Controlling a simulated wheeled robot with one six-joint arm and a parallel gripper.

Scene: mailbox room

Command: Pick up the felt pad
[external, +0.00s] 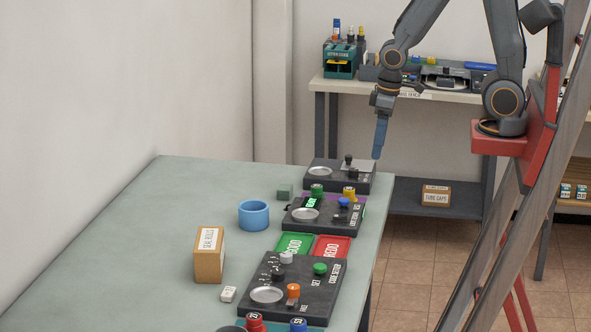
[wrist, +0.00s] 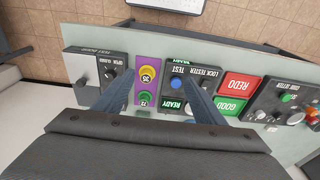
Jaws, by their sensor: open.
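I cannot tell for sure which thing is the felt pad. A flat purple strip (wrist: 149,55) lies on the table between two dark devices, with a yellow and a green round piece on it. In the external view a small grey-green block (external: 285,191) sits on the table left of the devices. My gripper (external: 377,155) is open, pointing down above the far right edge of the table, clear of everything.
A grey device (external: 325,176) stands at the table's far end, the lock tester (external: 315,215) nearer. Green (external: 294,244) and red (external: 333,247) trays follow, then a larger dark device (external: 300,285). A blue ring (external: 254,214) and a tan box (external: 209,254) stand left. The table's left side is clear.

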